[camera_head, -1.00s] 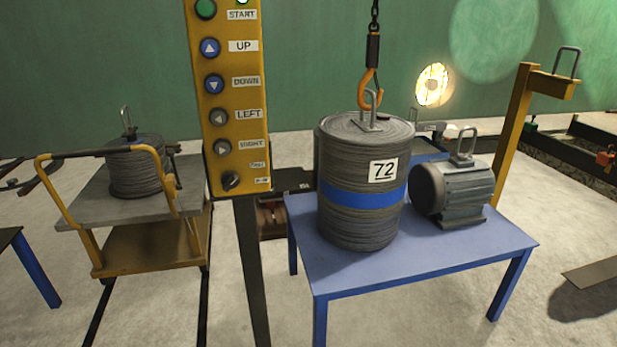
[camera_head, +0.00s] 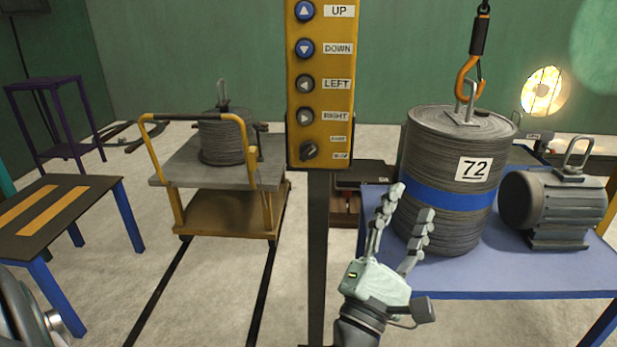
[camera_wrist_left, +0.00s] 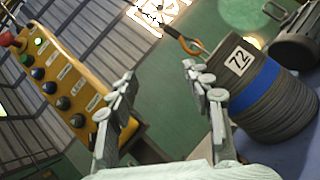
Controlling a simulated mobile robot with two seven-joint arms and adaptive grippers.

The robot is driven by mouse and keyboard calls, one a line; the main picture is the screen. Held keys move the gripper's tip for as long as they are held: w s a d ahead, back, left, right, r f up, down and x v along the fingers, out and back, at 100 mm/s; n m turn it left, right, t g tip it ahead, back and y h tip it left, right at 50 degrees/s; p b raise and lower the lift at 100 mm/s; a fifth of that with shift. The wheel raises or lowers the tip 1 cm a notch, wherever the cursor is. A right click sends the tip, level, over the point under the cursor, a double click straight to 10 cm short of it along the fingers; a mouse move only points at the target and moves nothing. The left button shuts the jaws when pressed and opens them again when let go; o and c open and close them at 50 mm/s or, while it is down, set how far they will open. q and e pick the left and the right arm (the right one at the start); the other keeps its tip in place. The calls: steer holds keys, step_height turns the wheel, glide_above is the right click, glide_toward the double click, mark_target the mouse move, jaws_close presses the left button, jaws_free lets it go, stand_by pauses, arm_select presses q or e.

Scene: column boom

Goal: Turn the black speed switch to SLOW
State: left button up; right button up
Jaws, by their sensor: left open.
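The black speed switch (camera_head: 309,151) is the lowest control on the yellow control box (camera_head: 320,90). Its small labels are too small to read, and I cannot tell its setting. In the left wrist view the box (camera_wrist_left: 62,80) is tilted at the left; a dark knob at its lower end (camera_wrist_left: 93,143) is partly behind a finger. My left gripper (camera_head: 412,203) is open and empty, below and to the right of the switch, apart from it. It also shows in the left wrist view (camera_wrist_left: 158,95). My right gripper is not in view.
A grey coil marked 72 (camera_head: 455,215) stands on a blue table (camera_head: 480,280), behind my left gripper, under an orange hook (camera_head: 466,80). A motor (camera_head: 550,205) is beside it. A trolley with another coil (camera_head: 223,140) stands left of the box's dark post (camera_head: 317,240).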

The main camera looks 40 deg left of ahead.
arm_select(q)
steer(key=s+a+r+n+y, duration=0.2)
steer(key=a+r+n+y, duration=0.25)
steer(key=n+y, duration=0.5)
steer(key=n+g+y, duration=0.6)
steer(key=n+g, duration=0.4)
steer(key=n, duration=0.8)
glide_toward(308, 157)
steer(key=w+a+r, duration=0.1)
steer(key=a, duration=0.1)
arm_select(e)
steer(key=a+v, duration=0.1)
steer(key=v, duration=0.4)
arm_select(q)
steer(key=shift+h, duration=0.25)
steer(key=p+x, duration=0.1)
steer(key=x, duration=0.5)
steer(key=shift+w+d+r, duration=0.15)
steer(key=shift+d, duration=0.1)
steer(key=shift+w+a, duration=0.4)
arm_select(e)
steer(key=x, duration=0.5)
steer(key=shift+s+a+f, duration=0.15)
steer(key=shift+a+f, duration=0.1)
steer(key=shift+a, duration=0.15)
arm_select(q)
jaws_close()
